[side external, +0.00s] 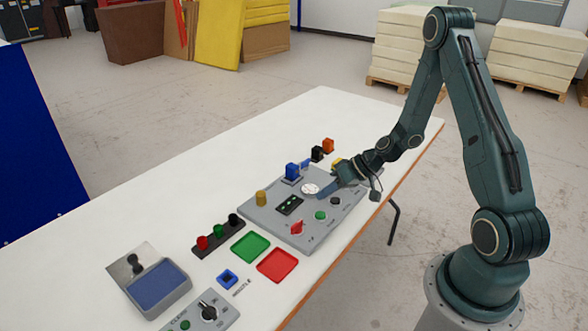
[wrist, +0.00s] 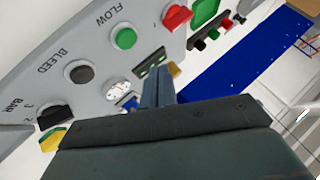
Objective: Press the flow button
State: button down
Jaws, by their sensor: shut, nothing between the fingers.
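The flow button is a round green button (wrist: 125,38) beside the FLOW label on a grey control panel (wrist: 95,40). In the side view the green button (side external: 320,215) sits on the panel (side external: 262,217), to the right of a red knob (side external: 297,227). My gripper (side external: 322,194) is shut and empty, over the panel near the round white gauge (side external: 309,188). It is apart from the green button, farther back on the panel. In the wrist view the gripper fingers (wrist: 158,86) point away, below and right of the green button.
A black button (wrist: 80,73) by the BLEED label lies beside the green one. A blue block (side external: 292,171) and a tan cylinder (side external: 261,198) stand along the panel's far side. Green (side external: 250,247) and red (side external: 277,265) trays lie in front. The table's back left is clear.

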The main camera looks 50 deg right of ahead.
aim_at(325, 215)
jog(key=shift+f, duration=2.05)
jog(key=shift+f, duration=0.9)
dwell(1.5)
jog(key=shift+r, duration=0.9)
dwell(0.3)
jog(key=shift+r, duration=2.5)
jog(key=shift+r, duration=0.1)
